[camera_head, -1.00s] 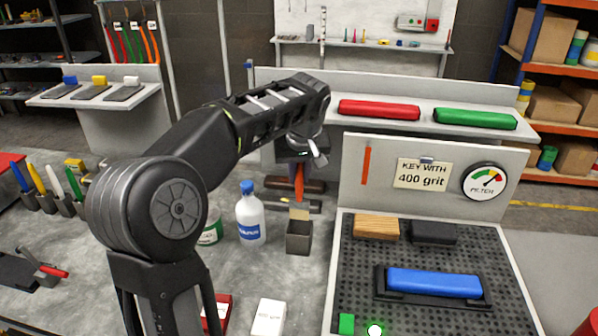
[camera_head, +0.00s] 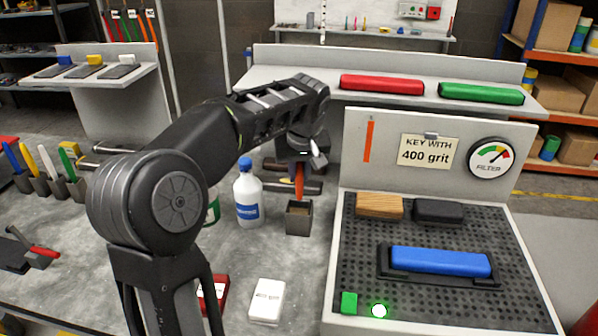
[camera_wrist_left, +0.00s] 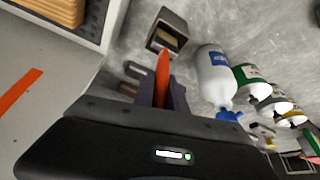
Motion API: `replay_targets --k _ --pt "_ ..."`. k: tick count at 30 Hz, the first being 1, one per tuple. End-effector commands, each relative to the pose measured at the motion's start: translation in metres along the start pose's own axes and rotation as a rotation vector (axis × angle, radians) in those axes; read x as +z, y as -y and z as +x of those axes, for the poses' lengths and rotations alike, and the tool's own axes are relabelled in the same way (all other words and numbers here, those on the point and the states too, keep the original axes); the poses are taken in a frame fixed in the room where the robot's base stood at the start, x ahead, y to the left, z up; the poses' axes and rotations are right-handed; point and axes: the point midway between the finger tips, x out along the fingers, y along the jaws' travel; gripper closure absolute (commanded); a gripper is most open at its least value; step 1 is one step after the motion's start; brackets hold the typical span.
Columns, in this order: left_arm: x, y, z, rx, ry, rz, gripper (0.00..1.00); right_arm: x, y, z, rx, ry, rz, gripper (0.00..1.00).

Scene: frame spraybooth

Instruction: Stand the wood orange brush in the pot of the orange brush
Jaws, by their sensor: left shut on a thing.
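My left gripper (camera_head: 300,160) is shut on the orange brush (camera_head: 299,182), holding it by the upper handle, bristles down. The brush is roughly upright over the dark grey square pot (camera_head: 298,220), its bristle end down inside the pot's mouth. In the left wrist view, the orange handle (camera_wrist_left: 162,72) runs from between the fingers (camera_wrist_left: 161,95) to the pot (camera_wrist_left: 180,22), and pale bristles show within its walls. Whether the bristles touch the pot's floor is hidden. My right gripper is not in view.
A white bottle with a blue cap (camera_head: 248,197) stands just left of the pot. A perforated board with a blue block (camera_head: 440,261) lies to the right. Several brushes in pots (camera_head: 60,185) stand at far left. A white box (camera_head: 267,300) is in front.

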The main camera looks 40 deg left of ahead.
Motion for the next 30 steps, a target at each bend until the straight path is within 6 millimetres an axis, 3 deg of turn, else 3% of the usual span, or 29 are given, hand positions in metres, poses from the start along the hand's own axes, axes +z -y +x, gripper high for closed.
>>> replay_targets --k 30 --pt "0.005 0.0 0.012 0.0 0.0 0.0 1.0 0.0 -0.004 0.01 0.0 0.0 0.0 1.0"
